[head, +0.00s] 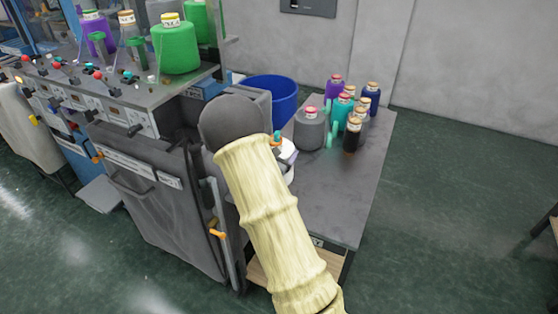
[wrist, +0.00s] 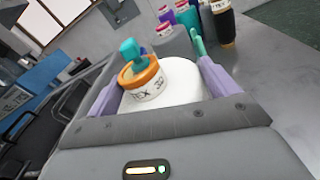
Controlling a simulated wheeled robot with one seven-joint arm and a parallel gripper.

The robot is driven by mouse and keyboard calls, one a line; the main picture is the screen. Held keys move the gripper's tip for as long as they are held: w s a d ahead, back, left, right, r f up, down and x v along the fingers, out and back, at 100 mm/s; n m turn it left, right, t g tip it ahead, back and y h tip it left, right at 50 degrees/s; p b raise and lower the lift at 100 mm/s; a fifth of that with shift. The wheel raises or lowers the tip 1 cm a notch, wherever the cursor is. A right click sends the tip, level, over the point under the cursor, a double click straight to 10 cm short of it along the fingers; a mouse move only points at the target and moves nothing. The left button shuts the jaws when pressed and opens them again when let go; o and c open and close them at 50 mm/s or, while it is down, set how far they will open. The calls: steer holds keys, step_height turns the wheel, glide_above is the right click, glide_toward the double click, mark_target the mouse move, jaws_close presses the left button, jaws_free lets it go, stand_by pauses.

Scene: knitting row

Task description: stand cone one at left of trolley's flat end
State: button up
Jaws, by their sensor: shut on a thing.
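In the head view the cone (head: 288,174) is mostly hidden behind my arm and wrist. It is over the near left part of the grey-topped trolley (head: 345,205). I cannot tell whether its base touches the top. The near part of the trolley top is bare.
A grey cone (head: 310,132) and several purple, teal, tan, black and navy cones stand towards the trolley's back. A blue bin (head: 270,94) is behind. The knitting machine (head: 130,100), carrying a green cone (head: 175,48), is at left.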

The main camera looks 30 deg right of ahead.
steer(key=shift+r, duration=0.1)
step_height(320, 180, down, 4)
steer(key=shift+f, duration=0.1)
steer(key=o, duration=1.8)
steer(key=shift+c, duration=0.2)
steer(key=f+b+v, duration=0.1)
steer(key=b+v, duration=0.1)
steer(key=v, duration=1)
steer(key=shift+r, duration=0.5)
steer(key=shift+s, duration=0.1)
